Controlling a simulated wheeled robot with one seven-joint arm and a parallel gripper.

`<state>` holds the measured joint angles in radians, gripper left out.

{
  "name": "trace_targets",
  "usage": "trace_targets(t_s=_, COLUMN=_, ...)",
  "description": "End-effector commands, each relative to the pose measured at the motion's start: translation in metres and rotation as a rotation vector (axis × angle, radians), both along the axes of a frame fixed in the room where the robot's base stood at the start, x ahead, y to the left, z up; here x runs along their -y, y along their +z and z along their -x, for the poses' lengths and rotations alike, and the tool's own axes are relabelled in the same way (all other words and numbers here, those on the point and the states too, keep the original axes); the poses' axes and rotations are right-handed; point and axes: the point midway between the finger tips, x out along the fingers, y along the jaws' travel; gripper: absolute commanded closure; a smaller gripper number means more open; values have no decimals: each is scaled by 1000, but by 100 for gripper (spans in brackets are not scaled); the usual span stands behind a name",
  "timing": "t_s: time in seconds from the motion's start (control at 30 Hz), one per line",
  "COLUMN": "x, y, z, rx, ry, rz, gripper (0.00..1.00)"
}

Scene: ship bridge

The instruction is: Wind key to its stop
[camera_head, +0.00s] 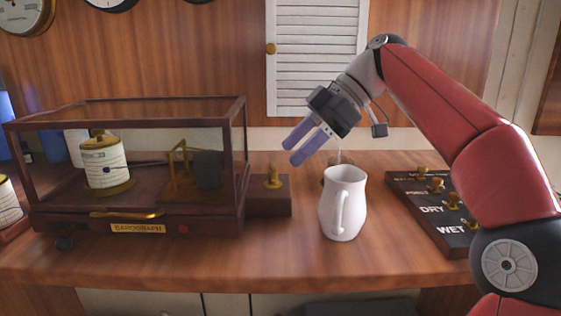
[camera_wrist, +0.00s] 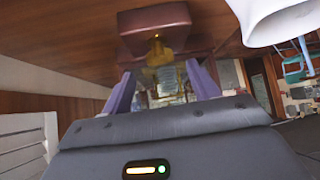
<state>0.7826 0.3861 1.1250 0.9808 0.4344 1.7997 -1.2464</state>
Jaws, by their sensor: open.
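The key (camera_head: 273,177) is a small brass piece standing on a dark wooden block (camera_head: 285,198) at the right end of the glass-cased barograph (camera_head: 240,192). My gripper (camera_head: 291,152) is open and empty, its two purple fingers pointing down and left, above and to the right of the key. In the wrist view the brass key (camera_wrist: 158,52) shows beyond and between the two fingertips (camera_wrist: 160,72), in front of the reddish block (camera_wrist: 152,20). No contact with the key is visible. How far the key is turned cannot be told.
A white jug (camera_head: 343,203) stands on the desk close to the right of the block; it also shows in the wrist view (camera_wrist: 275,20). A dark board with brass pegs (camera_head: 432,215) lies farther right. A louvred panel (camera_head: 316,60) is behind my gripper.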

Motion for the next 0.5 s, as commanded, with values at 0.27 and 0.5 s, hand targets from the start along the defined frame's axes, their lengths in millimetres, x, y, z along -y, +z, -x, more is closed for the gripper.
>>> trace_targets(t_s=0.27, x=-28, y=-29, z=3, rx=-2, ry=-1, rz=0, gripper=40)
trace_targets(t_s=0.5, x=-35, y=-35, z=3, rx=0, ry=-1, rz=0, gripper=40)
